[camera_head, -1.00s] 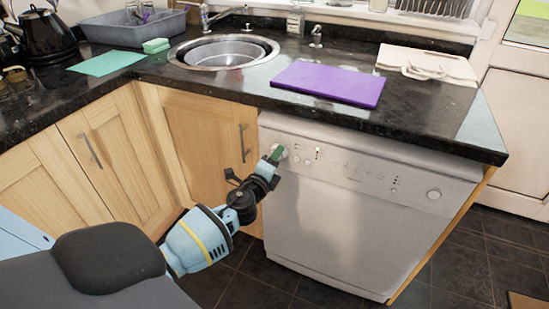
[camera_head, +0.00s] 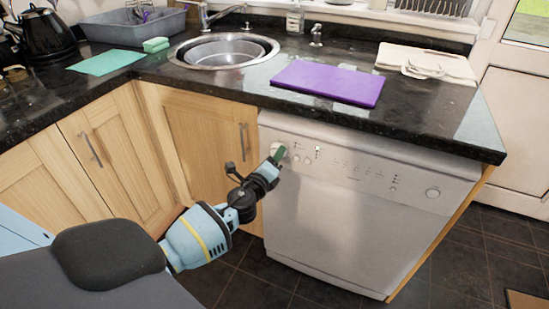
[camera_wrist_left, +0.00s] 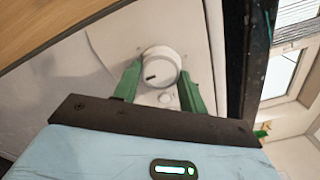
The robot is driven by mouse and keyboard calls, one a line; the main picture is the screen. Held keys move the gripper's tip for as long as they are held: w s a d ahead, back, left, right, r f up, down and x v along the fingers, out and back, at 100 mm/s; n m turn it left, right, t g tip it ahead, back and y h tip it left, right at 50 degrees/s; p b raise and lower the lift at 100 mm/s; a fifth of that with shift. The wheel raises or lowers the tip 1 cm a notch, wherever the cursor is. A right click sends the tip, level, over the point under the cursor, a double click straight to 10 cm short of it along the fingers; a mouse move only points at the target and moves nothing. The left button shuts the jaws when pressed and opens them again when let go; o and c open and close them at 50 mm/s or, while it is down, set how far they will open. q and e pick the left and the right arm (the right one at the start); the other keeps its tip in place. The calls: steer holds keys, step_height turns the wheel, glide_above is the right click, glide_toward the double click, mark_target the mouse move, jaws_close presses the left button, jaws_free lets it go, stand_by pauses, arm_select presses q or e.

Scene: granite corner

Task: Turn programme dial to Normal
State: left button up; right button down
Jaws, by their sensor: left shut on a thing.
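The programme dial is a round white knob at the left end of the silver dishwasher's (camera_head: 340,220) control panel. In the left wrist view the dial (camera_wrist_left: 160,66) has a short dark mark, which lies toward the lower left of its face. My left gripper (camera_head: 277,155) is at the dial, with its green fingers on either side of it. In the left wrist view the gripper (camera_wrist_left: 160,74) is shut on the dial. In the head view the fingers partly hide the dial. The panel print is too small to read. My right gripper is not in view.
A purple board (camera_head: 330,82) lies above the dishwasher. A cupboard handle (camera_head: 243,142) sticks out left of the gripper.

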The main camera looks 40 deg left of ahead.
arm_select(q)
steer(key=o, duration=1)
steer(key=v, duration=0.7)
steer(key=shift+s+p, duration=0.3)
steer(key=shift+s, duration=0.1)
